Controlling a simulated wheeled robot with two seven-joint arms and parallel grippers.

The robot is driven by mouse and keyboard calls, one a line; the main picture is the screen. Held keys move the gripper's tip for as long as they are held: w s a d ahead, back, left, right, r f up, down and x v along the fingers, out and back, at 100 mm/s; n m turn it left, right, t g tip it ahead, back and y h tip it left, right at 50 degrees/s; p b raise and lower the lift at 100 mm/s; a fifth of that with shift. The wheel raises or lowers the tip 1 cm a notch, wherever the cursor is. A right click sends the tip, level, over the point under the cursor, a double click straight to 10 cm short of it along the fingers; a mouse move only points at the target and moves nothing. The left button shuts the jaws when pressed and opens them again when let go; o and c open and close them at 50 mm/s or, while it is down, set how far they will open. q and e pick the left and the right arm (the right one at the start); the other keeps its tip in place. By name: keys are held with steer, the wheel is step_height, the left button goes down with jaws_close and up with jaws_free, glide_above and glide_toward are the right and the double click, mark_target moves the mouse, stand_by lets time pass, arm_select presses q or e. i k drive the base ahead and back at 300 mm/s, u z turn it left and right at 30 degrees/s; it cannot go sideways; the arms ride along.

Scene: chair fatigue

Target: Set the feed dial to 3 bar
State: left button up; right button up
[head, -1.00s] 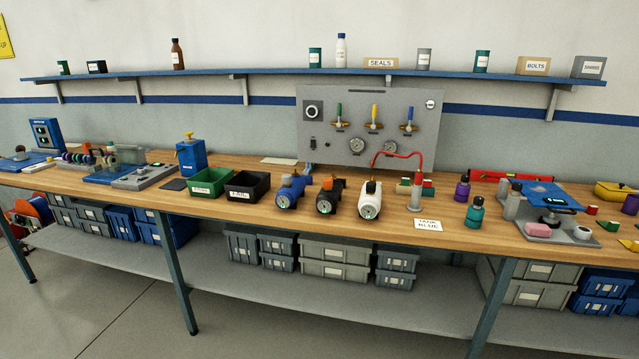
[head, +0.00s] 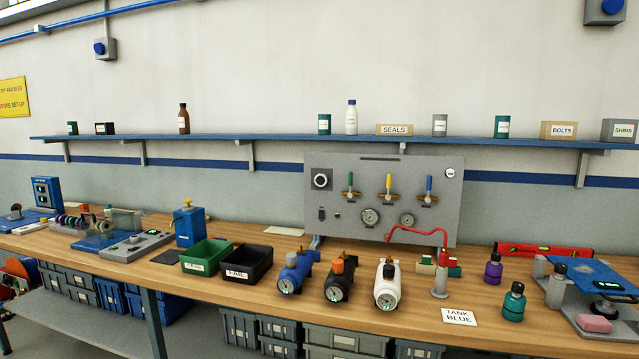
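The grey control panel (head: 440,222) stands upright at the back of the wooden bench in the head view. A round black dial with a white face, likely the feed dial (head: 321,180), is at its upper left; its setting is too small to read. Three lever valves with green (head: 350,182), yellow (head: 388,184) and blue (head: 429,186) handles sit to its right, handles pointing up. Two round gauges, a left one (head: 370,217) and a smaller right one (head: 407,220), are below them; their readings are not legible. Neither of my grippers is in view.
A red hose (head: 415,231) runs from the panel to a grey post (head: 439,278). Green (head: 207,252) and black (head: 246,264) bins are left. A shelf (head: 280,138) hangs above.

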mark_target(321, 180)
steer(key=u, duration=1.45)
steer(key=i, duration=1.65)
steer(key=z, duration=3.2)
